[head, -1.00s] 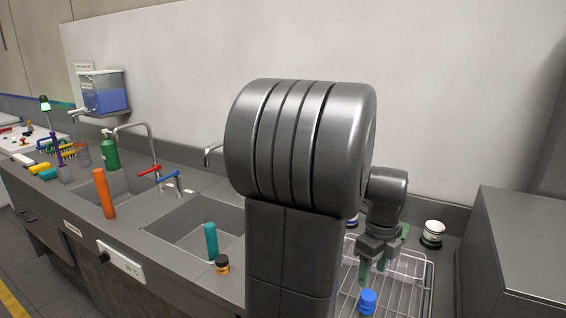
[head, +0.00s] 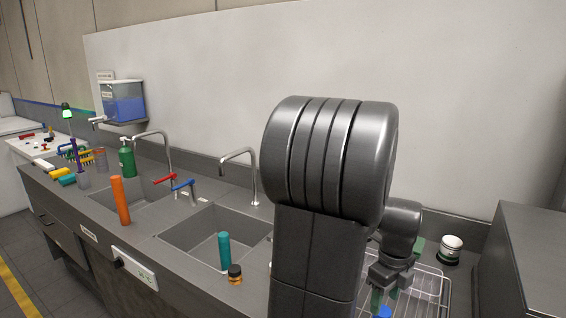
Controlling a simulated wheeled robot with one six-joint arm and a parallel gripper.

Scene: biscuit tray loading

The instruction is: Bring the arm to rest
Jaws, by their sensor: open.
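My gripper (head: 385,296) hangs at the lower right, its fingers pointing down over a wire rack (head: 428,284). Its jaws are open, and I see nothing held between them. A blue object (head: 384,312), cut off by the bottom edge of the view, shows just below the fingers. Whether they touch it I cannot tell. My large grey arm link stands in front and hides part of the counter, the rack and the rest of the arm.
A white jar (head: 451,246) with a dark base stands behind the rack. A grey box-like unit (head: 530,262) closes off the right. A teal cylinder (head: 224,251), a small dark-capped jar (head: 235,275), an orange cylinder (head: 120,201) and taps (head: 240,155) stand around the sinks (head: 200,228).

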